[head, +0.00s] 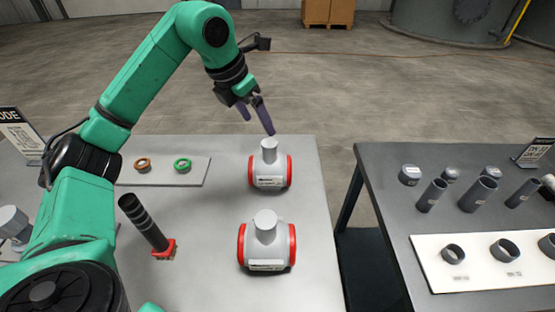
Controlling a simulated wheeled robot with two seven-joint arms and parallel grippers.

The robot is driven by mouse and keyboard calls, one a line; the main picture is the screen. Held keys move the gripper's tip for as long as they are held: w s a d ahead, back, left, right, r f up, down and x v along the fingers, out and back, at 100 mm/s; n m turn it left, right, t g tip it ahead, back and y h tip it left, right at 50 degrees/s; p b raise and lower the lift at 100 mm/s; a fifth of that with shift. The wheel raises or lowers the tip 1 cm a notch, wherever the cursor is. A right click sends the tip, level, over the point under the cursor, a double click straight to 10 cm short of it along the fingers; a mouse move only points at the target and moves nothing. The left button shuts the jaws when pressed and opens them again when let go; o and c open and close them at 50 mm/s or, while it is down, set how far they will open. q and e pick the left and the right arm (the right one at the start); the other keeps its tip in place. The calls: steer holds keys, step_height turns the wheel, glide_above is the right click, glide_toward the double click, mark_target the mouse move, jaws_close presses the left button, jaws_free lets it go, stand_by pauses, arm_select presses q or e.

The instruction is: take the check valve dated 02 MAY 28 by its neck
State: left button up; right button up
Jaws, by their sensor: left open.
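Two check valves with grey bodies, red end rings and upright necks stand on the left table. The far check valve (269,168) is near the table's back right. The near check valve (266,242) is closer to me. Each has a pale label low on its front, but the dates are too small to read. My left gripper (257,118) is open and empty. It appears just above and slightly left of the far valve's neck, with its fingers pointing down. My right gripper is not in view.
A dark cylinder with a red base (145,223) stands left of the near valve. A pale plate (193,173) holds an orange and a green ring. Across a gap, a dark table (390,170) carries tubes, caps and a white board (440,283) with rings.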

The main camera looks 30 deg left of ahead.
mark_target(267, 143)
arm_select(q)
steer(key=f, duration=0.3)
steer(key=shift+w+d+f+p, duration=0.1)
steer(key=shift+d+f+p, duration=0.2)
steer(key=shift+f+p, duration=0.05)
steer(key=x, duration=0.2)
steer(key=p+x, duration=0.1)
steer(key=x, duration=0.2)
steer(key=p+x, duration=0.1)
steer(key=x, duration=0.1)
steer(key=shift+w+a, duration=0.1)
steer(key=shift+w, duration=0.25)
steer(key=shift+f, duration=0.35)
steer(key=shift+w+f, duration=0.1)
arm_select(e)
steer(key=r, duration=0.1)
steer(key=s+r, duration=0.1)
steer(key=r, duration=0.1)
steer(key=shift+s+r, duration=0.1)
arm_select(q)
steer(key=shift+w, duration=0.1)
jaws_close()
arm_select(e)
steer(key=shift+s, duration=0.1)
